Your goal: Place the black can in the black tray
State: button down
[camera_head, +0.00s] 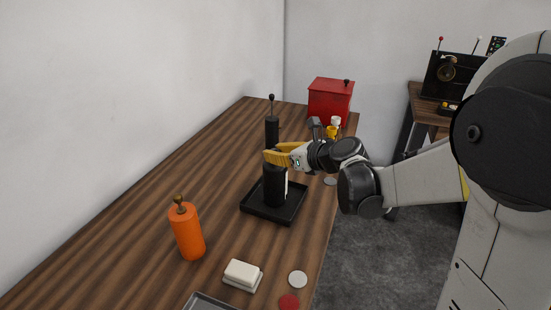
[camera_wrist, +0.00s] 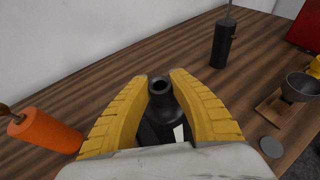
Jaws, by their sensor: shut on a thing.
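The black can (camera_head: 274,188) is upright in my gripper, over the middle of the black tray (camera_head: 256,211) on the wooden table. I cannot tell whether its base touches the tray floor. My gripper (camera_head: 279,158) has yellow fingers and is shut around the can's upper part. In the wrist view the can's dark round top (camera_wrist: 160,86) shows between the two yellow fingers of my gripper (camera_wrist: 158,95). The can's lower part and most of the tray are hidden there.
An orange bottle (camera_head: 187,231) stands at the front left. Behind the tray stands a dark cylinder with a thin knob (camera_head: 272,130). A red box (camera_head: 331,99) and yellow item (camera_head: 332,132) are at the back. A white block (camera_head: 243,274) and discs (camera_head: 298,279) lie in front.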

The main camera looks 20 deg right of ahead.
jog(key=shift+f, duration=0.1)
jog(key=shift+f, duration=0.1)
jog(key=c, duration=1.2)
grip_release()
jog(key=shift+c, duration=0.2)
